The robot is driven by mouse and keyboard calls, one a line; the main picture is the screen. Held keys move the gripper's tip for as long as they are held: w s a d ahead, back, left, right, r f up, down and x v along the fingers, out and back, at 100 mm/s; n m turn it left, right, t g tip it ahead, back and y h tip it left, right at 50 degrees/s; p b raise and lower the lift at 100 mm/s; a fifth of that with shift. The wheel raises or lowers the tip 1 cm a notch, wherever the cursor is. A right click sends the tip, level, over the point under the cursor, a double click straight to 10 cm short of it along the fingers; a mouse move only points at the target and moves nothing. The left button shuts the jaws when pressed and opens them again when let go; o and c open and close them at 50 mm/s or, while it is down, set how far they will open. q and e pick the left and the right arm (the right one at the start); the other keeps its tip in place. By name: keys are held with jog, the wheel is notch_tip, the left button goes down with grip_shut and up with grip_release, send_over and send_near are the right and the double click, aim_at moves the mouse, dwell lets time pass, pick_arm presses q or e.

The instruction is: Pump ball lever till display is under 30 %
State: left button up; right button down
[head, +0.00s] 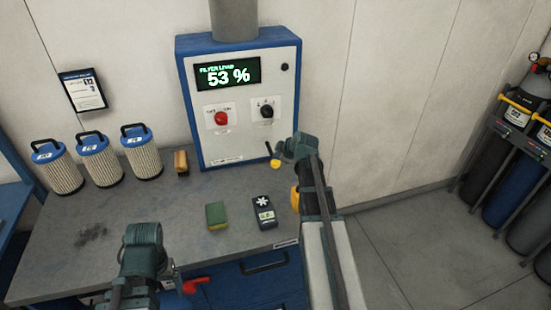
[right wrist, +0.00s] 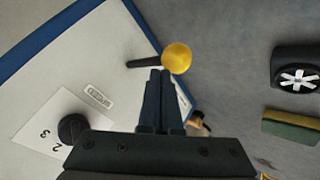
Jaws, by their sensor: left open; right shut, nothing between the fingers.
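The display (head: 228,74) on the blue and white filter unit reads "FILTER LOAD 53 %". The ball lever is a black rod with a yellow ball (head: 275,164) at the unit's lower right side. In the right wrist view the yellow ball (right wrist: 177,57) is just beyond the fingertips. My right gripper (head: 280,149) is beside the lever, and its shut, empty fingers (right wrist: 160,75) show in the wrist view; whether they touch the ball I cannot tell. My left gripper (head: 143,235) is open over the front left of the bench, away from the lever.
The unit has a red knob (head: 221,118) and a black knob (head: 267,112). Several filter cartridges (head: 97,160) and a brush (head: 181,162) stand at the back left. A sponge (head: 216,215) and a dark handheld device (head: 264,212) lie on the bench (head: 150,215). Gas cylinders (head: 505,185) stand far right.

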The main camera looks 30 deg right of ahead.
jog(key=shift+f+b, duration=1.4)
jog(key=shift+f, duration=0.05)
dwell(1.1)
jog(key=shift+r, duration=0.1)
dwell(0.5)
jog(key=shift+r+p, duration=2.6)
jog(key=shift+p, duration=0.05)
notch_tip(320, 180, up, 5)
jog(key=p, duration=0.5)
